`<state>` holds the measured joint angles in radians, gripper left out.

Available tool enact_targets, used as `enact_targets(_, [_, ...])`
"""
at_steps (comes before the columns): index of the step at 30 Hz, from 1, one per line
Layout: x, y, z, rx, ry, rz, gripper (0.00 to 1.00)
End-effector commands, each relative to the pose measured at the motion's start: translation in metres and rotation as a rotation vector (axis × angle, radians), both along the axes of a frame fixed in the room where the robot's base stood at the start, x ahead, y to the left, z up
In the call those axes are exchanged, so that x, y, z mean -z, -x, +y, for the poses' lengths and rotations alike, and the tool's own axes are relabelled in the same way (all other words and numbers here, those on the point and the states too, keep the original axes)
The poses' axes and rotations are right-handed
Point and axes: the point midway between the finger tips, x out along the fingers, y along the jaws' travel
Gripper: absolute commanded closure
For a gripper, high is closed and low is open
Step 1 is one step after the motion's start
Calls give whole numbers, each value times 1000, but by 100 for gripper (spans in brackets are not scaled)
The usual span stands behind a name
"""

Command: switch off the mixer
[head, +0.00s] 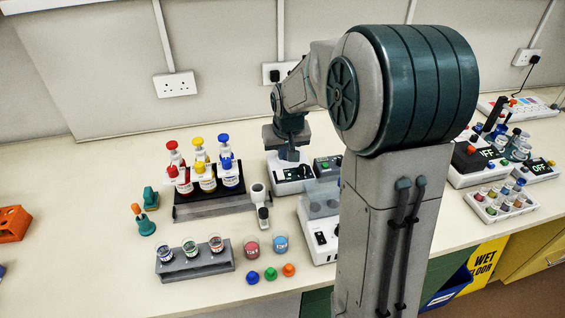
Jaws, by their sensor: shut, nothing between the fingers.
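My gripper (289,155) points down at the back middle of the bench and is shut with nothing in it. It is right over a low white device with a dark panel (293,174), close to its top; I cannot tell whether it touches. My gripper hides part of that panel. A dark unit with a small green display (328,164) stands just right of it. In front is another white device with a black switch (320,238), partly hidden by my arm. No label shows which of these is the mixer, and switch positions are too small to read.
A rack of capped bottles (208,203) and a pipette-like tool (261,205) stand left of the devices. A grey rack (195,263) and loose coloured caps (270,274) lie in front. Devices with displays (541,168) stand at right. The left bench is mostly clear.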

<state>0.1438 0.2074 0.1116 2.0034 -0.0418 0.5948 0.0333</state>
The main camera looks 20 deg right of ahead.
Motion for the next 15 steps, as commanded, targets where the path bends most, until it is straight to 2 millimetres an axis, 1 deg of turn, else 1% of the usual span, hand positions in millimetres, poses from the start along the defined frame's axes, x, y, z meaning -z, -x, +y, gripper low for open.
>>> enact_targets(1, [-8, 2, 0, 0, 1, -5, 100])
enact_targets(3, [-19, 6, 0, -1, 1, -5, 100])
enact_targets(6, [-32, 10, 0, 0, 1, -5, 100])
enact_targets(10, [-41, 14, 0, 0, 0, -3, 100])
enact_targets(15, [-44, 15, 0, 0, 0, 0, 100])
